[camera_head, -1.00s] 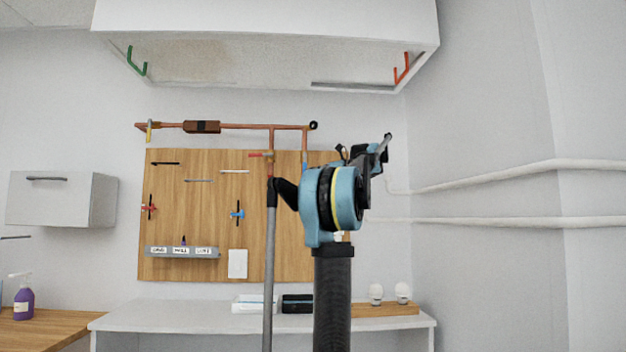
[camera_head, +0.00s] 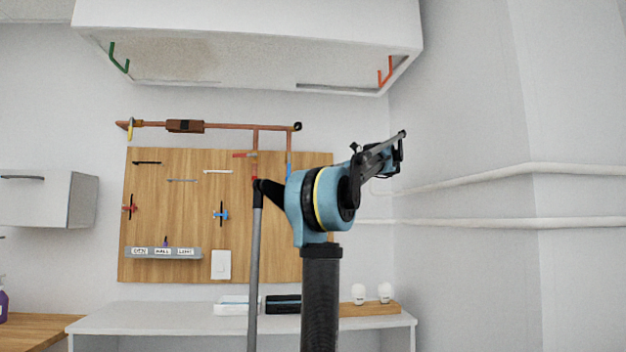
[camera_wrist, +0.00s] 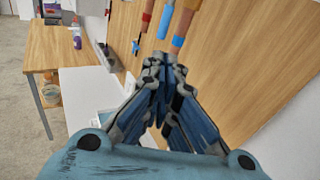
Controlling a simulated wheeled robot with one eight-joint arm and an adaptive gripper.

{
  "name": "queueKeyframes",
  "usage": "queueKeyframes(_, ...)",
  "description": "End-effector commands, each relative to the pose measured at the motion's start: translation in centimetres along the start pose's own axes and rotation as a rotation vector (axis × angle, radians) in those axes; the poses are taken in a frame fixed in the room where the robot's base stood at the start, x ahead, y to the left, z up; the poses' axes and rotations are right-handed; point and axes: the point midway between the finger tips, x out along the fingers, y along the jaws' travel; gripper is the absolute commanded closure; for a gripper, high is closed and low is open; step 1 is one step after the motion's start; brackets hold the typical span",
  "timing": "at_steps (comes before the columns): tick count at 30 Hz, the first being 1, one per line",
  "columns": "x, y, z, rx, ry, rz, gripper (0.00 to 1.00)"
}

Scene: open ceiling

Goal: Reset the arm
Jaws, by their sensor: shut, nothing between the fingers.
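My gripper (camera_wrist: 162,68) shows in the wrist view with its blue and grey fingers drawn together, shut and empty. It is in front of the wooden pegboard, with copper pipes beyond the fingertips. In the head view my arm rises at the centre, its dark outer link slanting up to the right, clear of the wall. I cannot make out the fingertips there.
The wooden pegboard (camera_head: 245,240) holds tools and a small labelled shelf (camera_head: 163,253). A copper pipe (camera_head: 225,126) runs above it. A white overhead cabinet (camera_head: 250,60) hangs above; a white bench (camera_head: 200,324) stands below. White pipes (camera_head: 500,176) run along the right wall.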

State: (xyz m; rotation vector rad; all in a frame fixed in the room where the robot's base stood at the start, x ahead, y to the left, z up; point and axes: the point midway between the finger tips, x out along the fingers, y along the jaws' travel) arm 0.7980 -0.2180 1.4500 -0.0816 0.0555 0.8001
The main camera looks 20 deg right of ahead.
Motion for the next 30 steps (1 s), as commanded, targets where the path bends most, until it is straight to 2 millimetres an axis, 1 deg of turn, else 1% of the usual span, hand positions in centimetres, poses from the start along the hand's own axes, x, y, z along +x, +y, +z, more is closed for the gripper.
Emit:
queueKeyframes(1,-0.6,-0.1,-0.1,0.0,0.0,-0.003,1.0)
queueKeyframes(3,-1.2,-0.1,-0.1,0.0,0.0,-0.002,1.0)
queueKeyframes(9,-2.0,-0.1,-0.2,0.0,0.0,-0.003,1.0)
queueKeyframes(14,-1.8,0.2,-0.4,-0.005,0.005,0.001,1.0)
queueKeyframes(17,-0.6,1.4,-1.6,-0.038,0.037,0.019,1.0)
queueKeyframes(20,1.6,4.2,-4.3,-0.112,0.103,0.058,1.0)
queueKeyframes(23,4.1,7.9,-8.2,-0.22,0.19,0.115,1.0)
queueKeyframes(24,4.9,9.5,-9.9,-0.266,0.224,0.142,1.0)
queueKeyframes(26,6.0,11.9,-12.4,-0.338,0.275,0.182,1.0)
queueKeyframes(27,6.6,13.5,-14.2,-0.388,0.308,0.213,1.0)
queueKeyframes(29,7.4,15.9,-16.8,-0.463,0.354,0.26,1.0)
queueKeyframes(30,7.8,17.5,-18.6,-0.515,0.384,0.292,1.0)
